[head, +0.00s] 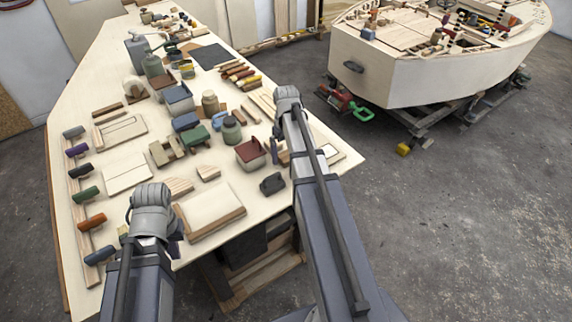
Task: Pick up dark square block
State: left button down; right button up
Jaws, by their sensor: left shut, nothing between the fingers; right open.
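A small dark block (272,184) lies near the right edge of the workbench, left of my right forearm. Its outline is roughly square but uneven. A flat dark square (211,56) lies farther back on the bench. My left gripper (151,208) is over the near left part of the bench, shut and empty, left of a pale wooden panel. My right gripper (287,100) is open above the right side of the bench, beyond the small dark block and apart from it. The wrists hide most of both grippers' fingers.
The workbench (126,178) is crowded with blocks, jars and boxes. A red-topped container (251,154) stands just behind the small dark block. Coloured handles line the left edge. A plywood boat hull (420,70) stands on a trolley at the right, with open floor between.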

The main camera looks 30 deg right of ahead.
jog(key=shift+f, duration=0.25)
jog(key=shift+c, duration=0.4)
jog(key=c, duration=1.4)
